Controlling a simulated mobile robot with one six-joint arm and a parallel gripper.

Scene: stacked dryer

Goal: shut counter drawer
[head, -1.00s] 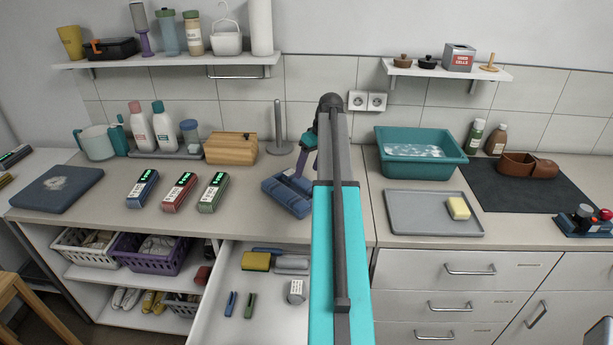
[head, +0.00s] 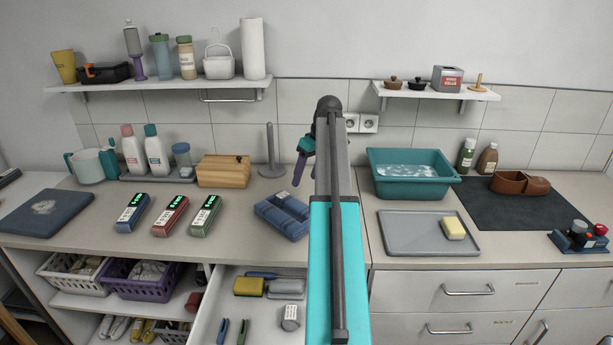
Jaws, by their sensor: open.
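The open counter drawer (head: 262,322) is pulled out below the counter at the lower middle of the head view. In it lie a yellow sponge (head: 249,286), grey rolls (head: 287,287), a small round tin (head: 290,318) and two clips, one blue and one green. My arm crosses the view and hides the drawer's right side; the drawer's front and handle are out of view. My gripper (head: 299,170) is open and empty, above the counter behind a folded blue cloth (head: 282,216), well apart from the drawer.
Three labelled devices (head: 169,216) stand on the counter left of the cloth. A paper towel stand (head: 270,158) and wooden box (head: 223,171) are at the back. A grey tray (head: 426,233) and teal basin (head: 411,174) are to the right. Purple and white baskets (head: 139,283) sit on the open shelf.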

